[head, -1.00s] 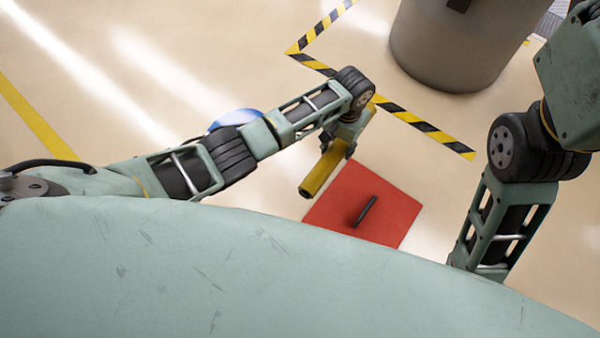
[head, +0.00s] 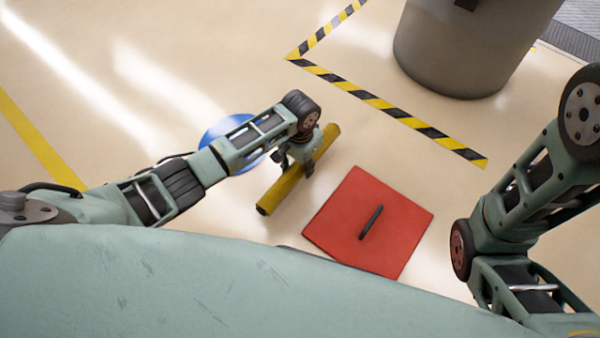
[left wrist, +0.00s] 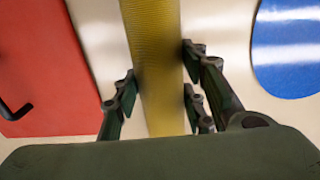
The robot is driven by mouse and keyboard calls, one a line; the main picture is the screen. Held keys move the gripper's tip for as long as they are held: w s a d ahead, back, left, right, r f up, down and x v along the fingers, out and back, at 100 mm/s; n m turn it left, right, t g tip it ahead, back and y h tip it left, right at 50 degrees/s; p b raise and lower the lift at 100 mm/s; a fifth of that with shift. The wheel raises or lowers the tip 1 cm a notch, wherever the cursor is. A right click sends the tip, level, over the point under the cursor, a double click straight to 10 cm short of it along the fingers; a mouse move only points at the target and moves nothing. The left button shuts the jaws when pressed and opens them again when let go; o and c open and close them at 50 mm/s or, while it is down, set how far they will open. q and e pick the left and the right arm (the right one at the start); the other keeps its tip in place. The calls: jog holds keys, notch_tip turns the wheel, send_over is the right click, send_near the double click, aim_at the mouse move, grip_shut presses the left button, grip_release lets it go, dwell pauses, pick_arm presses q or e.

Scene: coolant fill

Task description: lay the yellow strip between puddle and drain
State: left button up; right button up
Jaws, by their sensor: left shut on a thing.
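The yellow strip (head: 280,192) is a long ribbed bar. My left gripper (head: 298,162) is shut on it near its middle. In the left wrist view, the fingers of the gripper (left wrist: 160,85) flank the strip (left wrist: 155,40). The strip lies across the gap between the blue puddle (head: 215,131) and a red square plate (head: 345,215) with a black handle. The puddle is partly hidden by my left arm. I cannot tell whether the strip touches the floor. The plate (left wrist: 40,60) and puddle (left wrist: 290,50) also show on either side of the strip in the left wrist view.
A large grey bin (head: 450,55) stands at the top right. Black-and-yellow tape (head: 385,105) runs along the floor before it. A grey grating (head: 575,30) is at the top right corner.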

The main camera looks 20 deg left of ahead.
aim_at(300, 171)
pick_arm(q)
notch_tip(300, 171, down, 4)
jog(key=b, duration=0.2)
jog(key=shift+r+b, duration=0.2)
jog(key=shift+b, duration=0.2)
jog(key=shift+r, duration=0.15)
jog(key=o, duration=1.4)
jog(key=shift+f, duration=0.2)
